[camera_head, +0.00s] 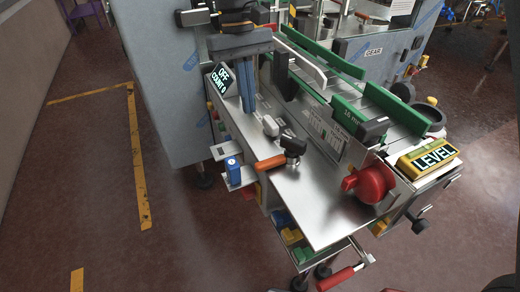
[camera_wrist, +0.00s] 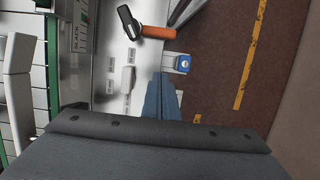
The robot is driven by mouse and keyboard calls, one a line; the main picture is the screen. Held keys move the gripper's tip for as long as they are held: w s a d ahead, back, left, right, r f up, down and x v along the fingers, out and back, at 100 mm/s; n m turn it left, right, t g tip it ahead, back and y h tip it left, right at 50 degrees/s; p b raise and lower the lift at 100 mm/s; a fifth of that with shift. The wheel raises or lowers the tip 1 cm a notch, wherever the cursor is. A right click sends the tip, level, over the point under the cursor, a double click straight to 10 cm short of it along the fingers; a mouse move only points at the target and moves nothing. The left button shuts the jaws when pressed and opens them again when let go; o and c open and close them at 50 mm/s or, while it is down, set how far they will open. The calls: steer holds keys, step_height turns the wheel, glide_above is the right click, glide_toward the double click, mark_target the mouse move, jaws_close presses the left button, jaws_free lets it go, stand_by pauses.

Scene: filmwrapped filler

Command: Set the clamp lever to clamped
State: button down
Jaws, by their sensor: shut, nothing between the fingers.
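An orange-handled lever (camera_head: 270,163) with a black hub (camera_head: 293,146) sits on the steel deck and looks like the clamp lever. Its handle points left, over the deck's left edge. In the wrist view the orange handle (camera_wrist: 156,33) points right from the black hub (camera_wrist: 129,22). Small labels lie near it, too small to read. My gripper (camera_head: 249,108) points down over the deck, behind and left of the lever. Its blue fingers (camera_wrist: 161,90) are shut and empty, apart from the lever.
A grey switch (camera_head: 271,126) stands between my gripper and the lever. A blue-topped part (camera_head: 233,170) sits on a side bracket left of the lever. A red knob (camera_head: 370,184) and a LEVEL display (camera_head: 433,156) are at right. The front deck is clear.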

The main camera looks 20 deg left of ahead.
mark_target(270, 163)
steer(key=p+x, duration=0.2)
steer(key=x, duration=0.7)
steer(key=shift+s+f+p, duration=0.1)
steer(key=shift+s+p, duration=0.05)
steer(key=shift+p, duration=0.2)
steer(key=shift+s+d+f+p, duration=0.2)
steer(key=shift+s+d+p, duration=0.65)
steer(key=shift+s+d, duration=0.25)
steer(key=shift+s+d+f, duration=0.15)
steer(key=shift+s+d, duration=0.15)
steer(key=shift+s, duration=0.15)
steer(key=shift+d, duration=0.1)
